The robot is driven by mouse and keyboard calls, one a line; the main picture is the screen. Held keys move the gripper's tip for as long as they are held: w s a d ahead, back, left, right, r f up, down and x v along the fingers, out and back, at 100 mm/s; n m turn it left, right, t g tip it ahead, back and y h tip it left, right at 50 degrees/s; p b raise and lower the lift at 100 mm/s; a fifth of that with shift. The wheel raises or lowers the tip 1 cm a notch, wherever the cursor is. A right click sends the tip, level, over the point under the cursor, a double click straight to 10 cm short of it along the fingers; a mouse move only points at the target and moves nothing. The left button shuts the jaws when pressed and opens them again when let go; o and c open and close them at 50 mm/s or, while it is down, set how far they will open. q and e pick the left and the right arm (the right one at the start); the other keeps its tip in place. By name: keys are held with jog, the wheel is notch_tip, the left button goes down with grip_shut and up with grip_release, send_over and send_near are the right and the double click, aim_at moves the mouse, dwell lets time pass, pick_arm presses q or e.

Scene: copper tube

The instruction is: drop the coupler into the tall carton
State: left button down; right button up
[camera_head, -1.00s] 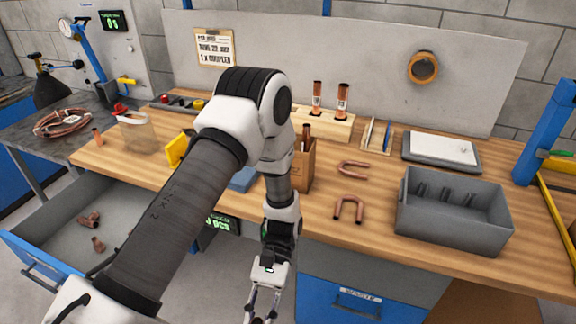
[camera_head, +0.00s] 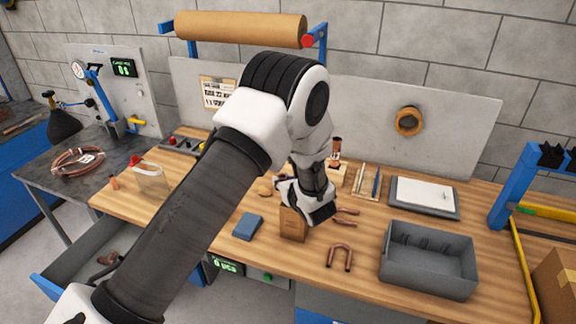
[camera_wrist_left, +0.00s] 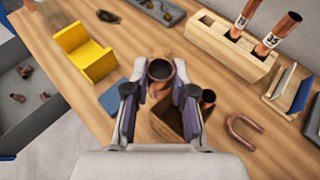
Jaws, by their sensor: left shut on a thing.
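My left gripper shows in the wrist view (camera_wrist_left: 160,92) with its fingers closed on the coupler (camera_wrist_left: 160,70), a short copper ring held with its open end facing the camera. In the head view the gripper (camera_head: 286,186) is above the bench, close to the tall carton (camera_head: 293,226), and its fingers and the coupler are hard to make out. The brown carton stands upright; its dark opening (camera_wrist_left: 172,118) shows just below the coupler in the wrist view, partly hidden by the fingers. A copper tube end (camera_wrist_left: 208,96) rises at the carton's right side. My right gripper is out of view.
A wooden block (camera_wrist_left: 225,45) holds copper tubes behind the carton. An open drawer (camera_head: 70,262) is at left.

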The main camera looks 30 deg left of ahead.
aim_at(296, 216)
pick_arm(q)
jog(key=shift+m+t, duration=0.4)
jog(key=shift+w+d+f+b, duration=0.1)
jog(key=shift+w+f+b, duration=0.2)
jog(key=shift+f, duration=0.4)
jog(key=shift+w+d+f+b, duration=0.15)
jog(key=shift+f+b, duration=0.2)
jog(key=shift+f, duration=0.35)
jog(key=shift+w+d+f+b, duration=0.1)
jog(key=shift+w+f+b, duration=0.2)
jog(key=shift+f, duration=0.4)
jog(key=shift+s, duration=0.15)
jog(key=shift+s+d+f+b, duration=0.25)
jog(key=shift+f+b, duration=0.2)
jog(key=shift+b, duration=0.25)
jog(key=c, duration=0.9)
grip_release()
